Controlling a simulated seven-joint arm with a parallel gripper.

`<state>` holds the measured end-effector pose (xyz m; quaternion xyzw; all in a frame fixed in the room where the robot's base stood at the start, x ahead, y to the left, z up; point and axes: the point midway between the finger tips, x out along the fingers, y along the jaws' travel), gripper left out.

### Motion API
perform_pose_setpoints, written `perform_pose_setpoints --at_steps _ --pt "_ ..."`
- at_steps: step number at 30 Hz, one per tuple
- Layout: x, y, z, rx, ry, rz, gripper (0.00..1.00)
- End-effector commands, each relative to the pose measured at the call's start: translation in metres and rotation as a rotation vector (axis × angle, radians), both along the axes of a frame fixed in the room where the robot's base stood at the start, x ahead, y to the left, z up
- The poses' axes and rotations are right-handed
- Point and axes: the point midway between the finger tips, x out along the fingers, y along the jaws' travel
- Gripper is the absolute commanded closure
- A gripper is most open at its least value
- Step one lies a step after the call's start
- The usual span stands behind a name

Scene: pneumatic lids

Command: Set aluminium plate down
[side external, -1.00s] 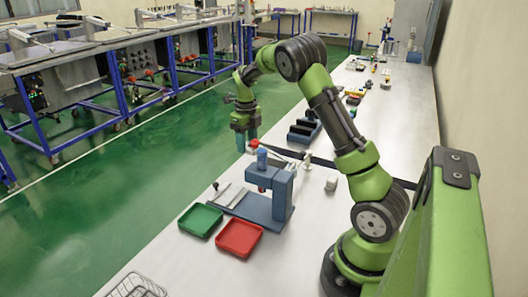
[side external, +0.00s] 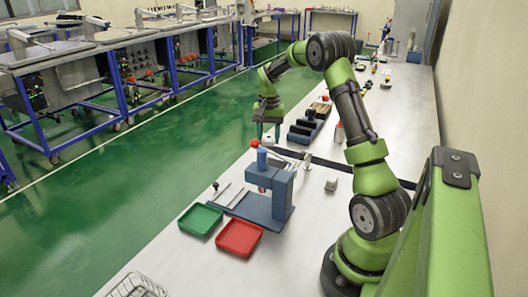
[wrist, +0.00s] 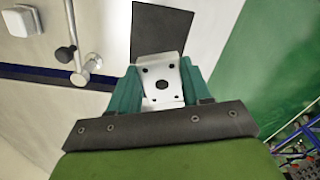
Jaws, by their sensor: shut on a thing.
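My gripper (wrist: 160,88) is shut on the aluminium plate (wrist: 162,72), a bent bright metal piece with several small holes and a larger dark one. The plate sits between the two green fingers in the wrist view. Beyond it, a dark square patch (wrist: 160,28) lies on the pale table, partly covered by the plate in that view. In the side view my gripper (side external: 268,132) points down near the table's left edge, behind the blue press.
The blue press (side external: 279,195) with a red-knobbed lever stands nearer the camera, beside a green tray (side external: 201,219) and a red tray (side external: 239,238). Dark bins (side external: 304,131) stand right of my gripper. A dark strip (wrist: 95,82) crosses the table. A black-knobbed fitting (wrist: 66,53) stands left.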

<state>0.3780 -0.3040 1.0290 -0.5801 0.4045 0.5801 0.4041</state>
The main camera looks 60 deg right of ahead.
Motion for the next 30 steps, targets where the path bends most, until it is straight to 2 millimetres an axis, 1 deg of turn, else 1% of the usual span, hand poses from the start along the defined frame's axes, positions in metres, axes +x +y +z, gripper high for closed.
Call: perform_pose_setpoints --at_steps 3,14,27,30 --pt "-0.002 -0.005 0.002 -0.001 -0.001 0.272 0.85" --pt "-0.006 -0.013 0.006 -0.001 0.000 1.112 0.85" --pt "-0.002 -0.013 0.010 -0.001 0.000 2.152 0.85" --pt "-0.002 -0.013 0.011 -0.001 0.002 2.363 0.85"
